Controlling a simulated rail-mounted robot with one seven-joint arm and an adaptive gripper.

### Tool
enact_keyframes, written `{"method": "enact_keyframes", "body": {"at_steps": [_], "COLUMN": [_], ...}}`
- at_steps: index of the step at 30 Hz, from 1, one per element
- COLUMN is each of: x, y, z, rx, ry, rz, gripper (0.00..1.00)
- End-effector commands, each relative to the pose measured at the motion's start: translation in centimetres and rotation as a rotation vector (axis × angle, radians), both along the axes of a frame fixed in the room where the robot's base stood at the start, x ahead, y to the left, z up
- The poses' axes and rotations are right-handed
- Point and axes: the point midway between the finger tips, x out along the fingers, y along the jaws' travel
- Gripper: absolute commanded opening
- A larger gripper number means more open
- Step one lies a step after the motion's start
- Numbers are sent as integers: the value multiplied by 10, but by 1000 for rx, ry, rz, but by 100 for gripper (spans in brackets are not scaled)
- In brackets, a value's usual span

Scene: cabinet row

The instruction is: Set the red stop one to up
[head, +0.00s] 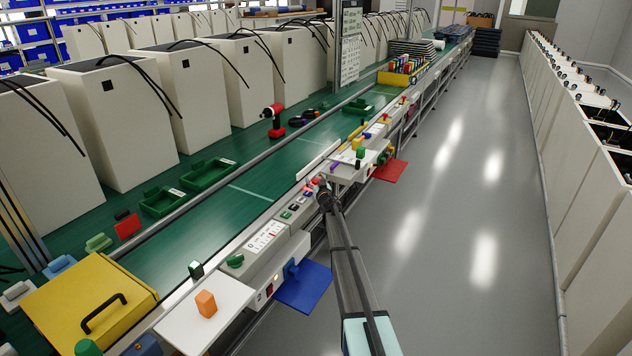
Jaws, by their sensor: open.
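My arm reaches away from the camera over the aisle side of the control ledge. My gripper (322,186) is at its far end, small and dark, and open. It is by a row of small controls on the ledge. A small red control (314,181) is just left of the fingertips. I cannot tell whether it is touched, or whether it is up or pressed. A small red item (269,290) also shows on the front face of the nearer control box. The gripper partly hides the controls behind it.
A white control box (266,236) with a green knob (235,261) is nearer. A blue flap (304,286) and a red flap (391,171) jut into the aisle. An orange block (206,304) stands on a white shelf. The grey aisle floor (460,220) is clear.

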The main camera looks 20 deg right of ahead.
Motion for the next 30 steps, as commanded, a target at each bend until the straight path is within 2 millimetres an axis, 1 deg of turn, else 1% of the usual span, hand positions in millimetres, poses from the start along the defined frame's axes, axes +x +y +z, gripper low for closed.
{"method": "enact_keyframes", "body": {"at_steps": [5, 6, 7, 8, 9, 11, 12, 16, 23, 30], "x": [0, 0, 0, 0, 0, 0, 0, 0, 0, 1], "y": [0, 0, 0, 0, 0, 0, 0, 0, 0, 0], "z": [0, 0, 0, 0, 0, 0, 0, 2, 18, 19], "rx": [0, 0, 0, 0, 0, 0, 0, 0, 0, 0], "ry": [0, 0, 0, 0, 0, 0, 0, -1, -1, -3], "rz": [0, 0, 0, 0, 0, 0, 0, 0, 0, 1], "gripper": [67, 60, 49, 39, 25, 3, 0, 0, 0, 0]}}
